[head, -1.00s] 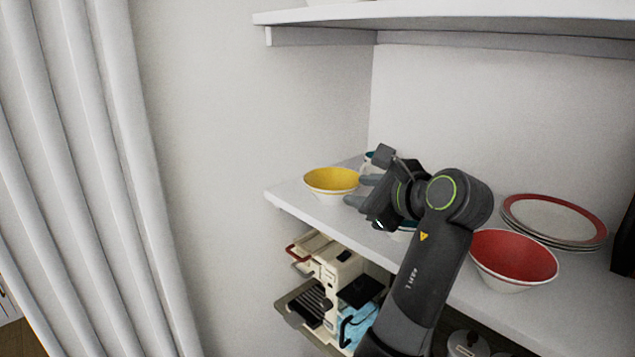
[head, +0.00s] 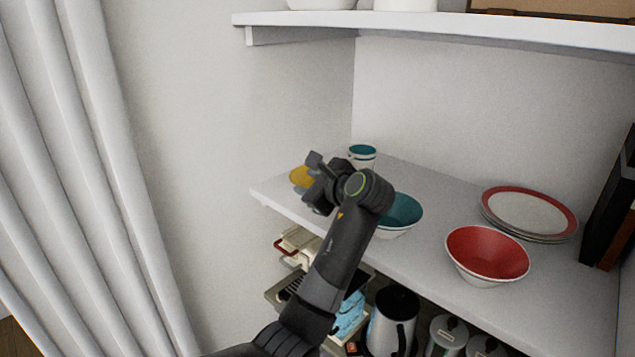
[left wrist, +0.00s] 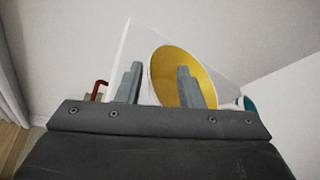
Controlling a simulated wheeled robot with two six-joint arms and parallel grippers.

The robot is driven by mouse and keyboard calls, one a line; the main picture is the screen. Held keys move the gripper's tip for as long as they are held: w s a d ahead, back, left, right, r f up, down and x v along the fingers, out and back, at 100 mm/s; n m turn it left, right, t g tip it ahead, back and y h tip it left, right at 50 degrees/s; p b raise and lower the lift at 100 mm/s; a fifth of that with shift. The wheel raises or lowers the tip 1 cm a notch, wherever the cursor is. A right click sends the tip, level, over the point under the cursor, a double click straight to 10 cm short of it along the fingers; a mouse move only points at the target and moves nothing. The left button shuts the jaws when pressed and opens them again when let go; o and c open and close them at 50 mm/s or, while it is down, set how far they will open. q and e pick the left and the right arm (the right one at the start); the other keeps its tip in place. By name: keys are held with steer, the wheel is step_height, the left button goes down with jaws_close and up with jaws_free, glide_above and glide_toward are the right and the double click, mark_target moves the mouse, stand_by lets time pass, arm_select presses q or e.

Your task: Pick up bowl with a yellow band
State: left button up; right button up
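The bowl with yellow inside (head: 299,176) sits at the left end of the middle shelf (head: 450,205), mostly hidden behind my left gripper (head: 306,190) in the head view. In the left wrist view the yellow bowl (left wrist: 172,65) lies ahead of the gripper (left wrist: 158,85). The two fingers are apart with nothing gripped. One finger shows left of the bowl's rim, the other overlaps its yellow inside. I cannot tell whether either touches the bowl. My right gripper is in neither view.
A teal bowl (head: 403,213) and teal cup (head: 362,156) stand just right of the gripper. A red bowl (head: 487,257) and stacked red-rimmed plates (head: 530,213) are farther right. An upper shelf (head: 440,28) overhangs. Appliances, including a kettle (head: 392,322), stand below.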

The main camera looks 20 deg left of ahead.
mark_target(294, 184)
arm_select(q)
steer(key=shift+w+a+f+p, duration=0.1)
steer(key=shift+w+a+p, duration=0.05)
steer(key=shift+a+p, duration=0.2)
steer(key=p+x, duration=0.2)
steer(key=x, duration=0.1)
steer(key=shift+a+f, duration=0.1)
steer(key=shift+f, duration=0.25)
steer(key=shift+w+a+f, duration=0.15)
steer(key=shift+a+f, duration=0.15)
steer(key=shift+a, duration=0.05)
steer(key=shift+d, duration=0.1)
steer(key=shift+c, duration=0.9)
jaws_close()
